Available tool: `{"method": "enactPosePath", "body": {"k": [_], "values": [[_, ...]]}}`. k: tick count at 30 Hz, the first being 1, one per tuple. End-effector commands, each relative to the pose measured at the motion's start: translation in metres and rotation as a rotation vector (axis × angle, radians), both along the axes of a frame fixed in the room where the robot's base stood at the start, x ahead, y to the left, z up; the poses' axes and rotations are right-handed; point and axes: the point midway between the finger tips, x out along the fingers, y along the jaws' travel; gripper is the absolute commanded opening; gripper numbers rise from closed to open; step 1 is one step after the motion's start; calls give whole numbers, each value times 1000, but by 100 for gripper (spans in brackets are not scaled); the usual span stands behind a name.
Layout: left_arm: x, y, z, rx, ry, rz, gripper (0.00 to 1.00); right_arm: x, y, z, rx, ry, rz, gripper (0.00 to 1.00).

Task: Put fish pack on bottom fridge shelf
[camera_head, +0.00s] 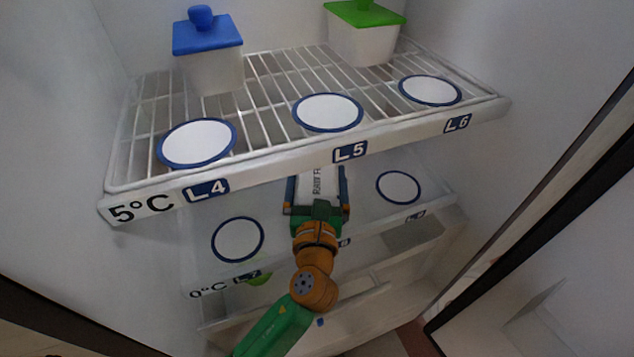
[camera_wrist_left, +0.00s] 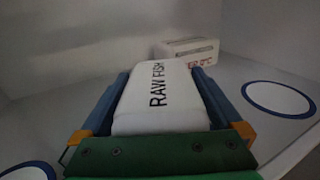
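The fish pack is a white block marked "RAW FISH" (camera_wrist_left: 155,95), lying lengthwise between the blue fingers of my left gripper (camera_wrist_left: 162,78) in the left wrist view. Both fingers lie along its sides and appear shut on it. In the head view, my left gripper (camera_head: 316,188) reaches under the upper rack with the pack (camera_head: 318,182), whose far end is hidden by the rack. The pack is over the lower 0°C shelf (camera_head: 300,255), at its middle place between L7 and L9. I cannot tell whether it touches the shelf. My right gripper is not in view.
The upper 5°C wire rack (camera_head: 270,75) overhangs my gripper and holds a blue-lidded container (camera_head: 210,68) and a green-lidded one (camera_head: 362,38). White discs (camera_head: 238,239) (camera_head: 398,187) beside the pack are bare. A white box with red print (camera_wrist_left: 188,50) stands beyond the pack.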

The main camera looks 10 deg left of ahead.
Motion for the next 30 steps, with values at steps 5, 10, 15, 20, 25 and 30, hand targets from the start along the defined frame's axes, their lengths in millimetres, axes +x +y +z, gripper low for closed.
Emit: {"method": "enactPosePath", "body": {"k": [5, 10, 15, 20, 25, 30], "values": [[-25, -5, 1, -2, 4, -1, 100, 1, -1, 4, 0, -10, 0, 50], [-64, -13, 1, -2, 4, -1, 100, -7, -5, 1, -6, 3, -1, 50], [-97, -20, 0, 0, 3, -2, 100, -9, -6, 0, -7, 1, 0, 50], [-114, -23, 1, 0, 1, -1, 100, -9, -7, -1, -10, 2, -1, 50], [-118, -24, 1, -2, -1, 0, 100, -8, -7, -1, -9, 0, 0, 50], [-118, -24, 1, -2, -1, 0, 100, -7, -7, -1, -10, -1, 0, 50]]}}
